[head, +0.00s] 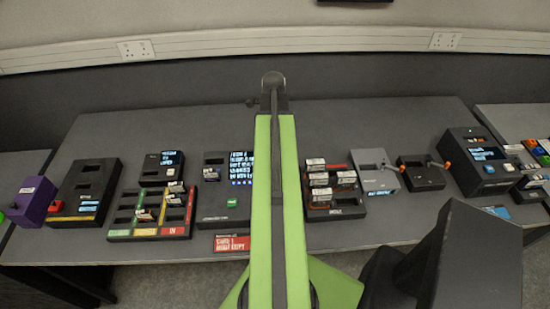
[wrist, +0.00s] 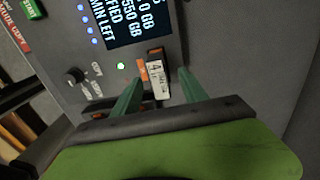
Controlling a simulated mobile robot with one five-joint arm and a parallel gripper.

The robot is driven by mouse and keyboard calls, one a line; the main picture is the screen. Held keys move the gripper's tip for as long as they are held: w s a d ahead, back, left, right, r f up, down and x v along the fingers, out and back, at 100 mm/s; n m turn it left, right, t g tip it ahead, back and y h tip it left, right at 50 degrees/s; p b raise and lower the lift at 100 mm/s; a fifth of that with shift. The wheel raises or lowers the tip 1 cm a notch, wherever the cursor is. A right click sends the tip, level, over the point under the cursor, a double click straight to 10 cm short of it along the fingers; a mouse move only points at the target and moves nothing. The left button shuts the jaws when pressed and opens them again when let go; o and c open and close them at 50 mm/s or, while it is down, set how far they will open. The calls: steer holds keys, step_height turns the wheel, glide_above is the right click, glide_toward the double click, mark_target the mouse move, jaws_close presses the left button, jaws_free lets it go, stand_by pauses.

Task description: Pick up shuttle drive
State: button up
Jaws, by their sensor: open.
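A small drive with a white label and an orange patch (wrist: 158,82) sits at a dark copy station (wrist: 95,65), below its lit screen (wrist: 135,18). I cannot read a name on it that marks it as the shuttle drive. My gripper (wrist: 162,74) is open, with one green finger on either side of this drive. I cannot tell whether the fingers touch it. In the head view the copy station (head: 212,212) stands left of my green arm, which hides part of it. The gripper's fingers cannot be made out there.
A rack with several drives (head: 345,211) stands right of my arm. A coloured sorting tray (head: 122,232) holds several drives on the left. Grey and black devices (head: 375,172) stand farther right. The table's front edge (head: 390,236) is mostly bare.

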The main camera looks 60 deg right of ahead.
steer(key=f+b, duration=0.5)
steer(key=shift+s+f, duration=0.15)
steer(key=shift+s, duration=0.1)
jaws_close()
